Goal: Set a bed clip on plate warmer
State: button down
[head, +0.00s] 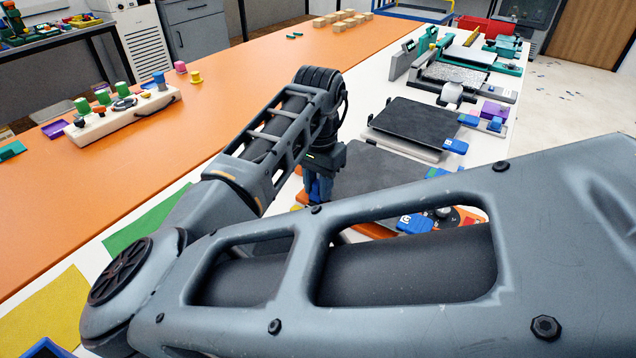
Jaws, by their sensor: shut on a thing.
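My gripper (318,192) points down near the middle of the head view, beside the left edge of a dark flat plate (378,168). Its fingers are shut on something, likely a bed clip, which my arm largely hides. Blue shows at the fingertips, but I cannot tell finger from clip there. Blue clip-like pieces sit by the plates, one (455,146) at the second plate's corner and one (414,223) behind my arm's frame. I cannot tell for sure which dark plate is the plate warmer.
A second dark plate (416,122) and green-and-grey printers (462,75) stand farther along the white strip. A pale block with knobs (120,112) is on the orange table (240,85). Green (150,222) and yellow (45,310) mats lie at left. My forearm blocks the near right.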

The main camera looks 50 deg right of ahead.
jog(key=c, duration=0.8)
grip_release()
jog(key=shift+o, duration=0.3)
jog(key=o, duration=0.4)
jog(key=shift+o, duration=0.2)
jog(key=shift+r, duration=0.1)
jog(key=shift+r+p, duration=2.9)
jog(key=shift+p, duration=0.05)
